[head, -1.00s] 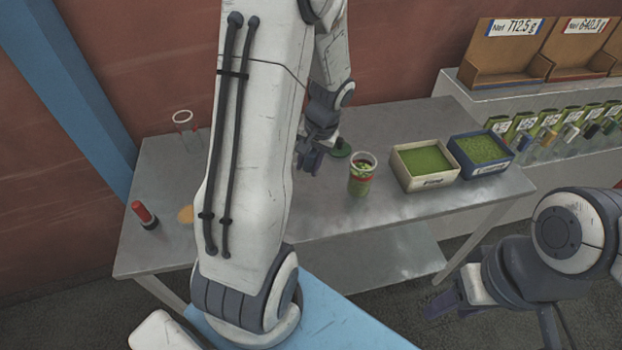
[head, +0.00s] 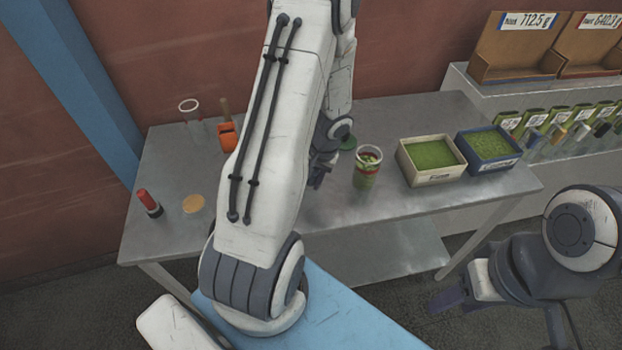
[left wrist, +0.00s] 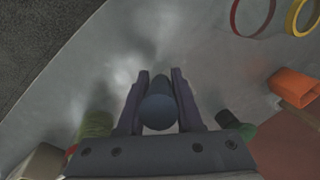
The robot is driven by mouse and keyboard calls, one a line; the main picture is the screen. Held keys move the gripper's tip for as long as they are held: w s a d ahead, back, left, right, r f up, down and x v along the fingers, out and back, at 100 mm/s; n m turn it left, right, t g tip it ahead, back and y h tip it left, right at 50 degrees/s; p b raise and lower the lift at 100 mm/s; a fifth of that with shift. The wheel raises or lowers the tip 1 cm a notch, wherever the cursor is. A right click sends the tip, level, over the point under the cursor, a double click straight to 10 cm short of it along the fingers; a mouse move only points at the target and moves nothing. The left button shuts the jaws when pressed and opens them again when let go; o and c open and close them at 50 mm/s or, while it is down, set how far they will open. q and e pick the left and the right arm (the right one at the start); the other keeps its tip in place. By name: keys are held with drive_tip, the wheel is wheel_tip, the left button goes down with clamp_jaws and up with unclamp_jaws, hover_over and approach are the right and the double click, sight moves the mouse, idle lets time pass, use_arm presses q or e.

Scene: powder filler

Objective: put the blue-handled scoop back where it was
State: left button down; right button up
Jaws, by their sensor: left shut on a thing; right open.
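My left gripper (head: 317,180) is over the metal table, left of the jar, partly hidden by my own arm in the head view. In the left wrist view it is shut on the rounded blue handle (left wrist: 158,104) of the scoop. The handle sits between the two fingers; the scoop's bowl cannot be made out. In the head view the held scoop is not clearly visible. My right gripper (head: 450,299) is open and empty, low at the right, off the table's front edge.
A jar (head: 366,172) with green contents stands right of my left gripper, a green disc (head: 348,142) behind it. A cream tray (head: 437,179) and blue tray (head: 491,166) are further right.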

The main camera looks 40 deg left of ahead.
use_arm(q)
drive_tip(key=shift+f, duration=0.15)
drive_tip(key=c, duration=0.6)
unclamp_jaws()
